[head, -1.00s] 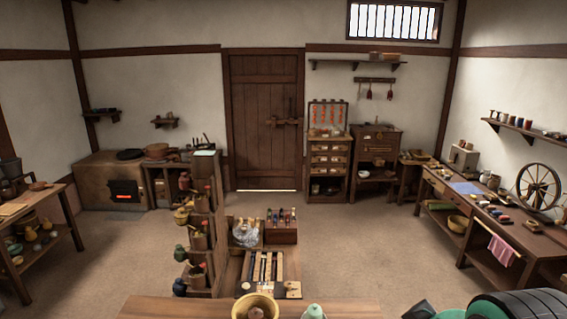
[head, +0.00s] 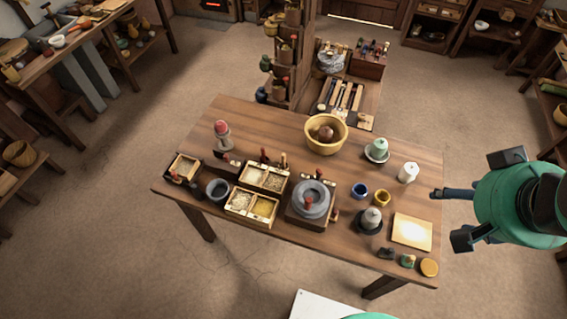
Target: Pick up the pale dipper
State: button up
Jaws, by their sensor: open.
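I cannot pick out the pale dipper with certainty. A small tan upright handle (head: 283,160) stands at the back edge of a divided grain box (head: 251,172) on the wooden table; it is too small to tell whether it belongs to the dipper. Dark red handles (head: 264,156) stand close to it. A second divided box (head: 238,210) with pale and yellow contents lies in front. My gripper (head: 447,217) is open and empty at the table's right end, its dark fingers pointing left, well apart from the boxes.
A grey quern (head: 311,199) stands mid-table. A yellow bowl (head: 326,134) holding a brown ball, a green-topped jar (head: 378,149) and a white jar (head: 408,172) stand behind. A bright square panel (head: 412,231) and several small pots crowd the right.

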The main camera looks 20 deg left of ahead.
jog(key=c, duration=0.6)
jog(key=shift+c, duration=0.2)
jog(key=w+a+f+n+g, duration=0.15)
jog(key=w+a+f, duration=0.25)
jog(key=w+a, duration=0.65)
jog(key=w+a+f+m+g, duration=0.1)
jog(key=w+a+f+g, duration=0.15)
jog(key=w+a, duration=0.85)
jog(key=w+a+f, duration=0.3)
jog(key=a+f, duration=0.4)
jog(key=f, duration=0.2)
jog(key=w+a+f+n+g, duration=0.1)
jog(key=w+a+f, duration=0.2)
jog(key=a+f, duration=0.5)
jog(key=w+a+f+b, duration=0.1)
jog(key=w+a+f, duration=0.3)
jog(key=a+f, duration=0.4)
notch_tip(320, 180, down, 3)
jog(key=shift+f+g, duration=0.1)
jog(key=shift+g, duration=0.2)
